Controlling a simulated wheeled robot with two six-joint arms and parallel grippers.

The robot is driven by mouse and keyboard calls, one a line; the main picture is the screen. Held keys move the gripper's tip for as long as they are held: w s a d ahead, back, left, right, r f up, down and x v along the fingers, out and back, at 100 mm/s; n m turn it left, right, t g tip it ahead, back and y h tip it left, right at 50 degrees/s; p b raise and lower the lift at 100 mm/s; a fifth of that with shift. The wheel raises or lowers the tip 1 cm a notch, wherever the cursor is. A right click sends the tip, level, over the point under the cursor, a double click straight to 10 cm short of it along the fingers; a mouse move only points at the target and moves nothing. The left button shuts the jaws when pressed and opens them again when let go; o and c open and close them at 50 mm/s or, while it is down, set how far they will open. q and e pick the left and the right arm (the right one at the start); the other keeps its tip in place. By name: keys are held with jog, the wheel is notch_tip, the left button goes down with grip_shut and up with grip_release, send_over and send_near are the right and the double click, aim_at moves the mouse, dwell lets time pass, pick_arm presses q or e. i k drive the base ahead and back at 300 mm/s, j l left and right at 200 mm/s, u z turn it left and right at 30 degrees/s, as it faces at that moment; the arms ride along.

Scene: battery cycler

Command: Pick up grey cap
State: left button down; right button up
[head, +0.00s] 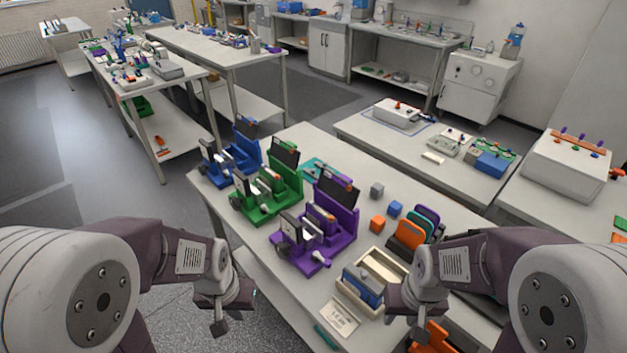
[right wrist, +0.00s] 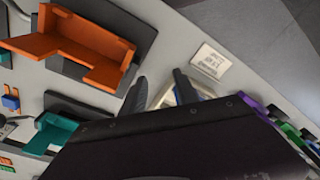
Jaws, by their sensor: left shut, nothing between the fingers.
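A small grey cube-shaped cap (head: 377,190) stands on the white table, behind an orange cap (head: 378,222) and a blue cap (head: 394,208). My left gripper (head: 220,328) is shut and empty, in front of the table's left edge and far from the grey cap. My right gripper (head: 420,328) is over the table's near right part, well in front of the caps. In the right wrist view, its two fingers (right wrist: 160,84) stand apart. The grey cap does not show clearly in the right wrist view.
Blue (head: 232,155), green (head: 270,190) and purple (head: 318,228) cycler stands line the table's left side. A wooden box (head: 388,262) with a label card (head: 338,318) and a rack of coloured plates (head: 408,235) stand near my right arm. An orange holder (right wrist: 75,48) lies near the right gripper.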

aim_at(312, 172)
jog(key=i+j+z, duration=0.1)
jog(key=j+z, duration=0.3)
jog(key=i+j+z, duration=0.1)
jog(key=j+z, duration=0.75)
jog(key=k+j+z, duration=0.15)
jog(key=j+z, duration=0.25)
jog(key=j, duration=0.15)
jog(key=k+j+z, duration=0.15)
jog(key=j+z, duration=0.25)
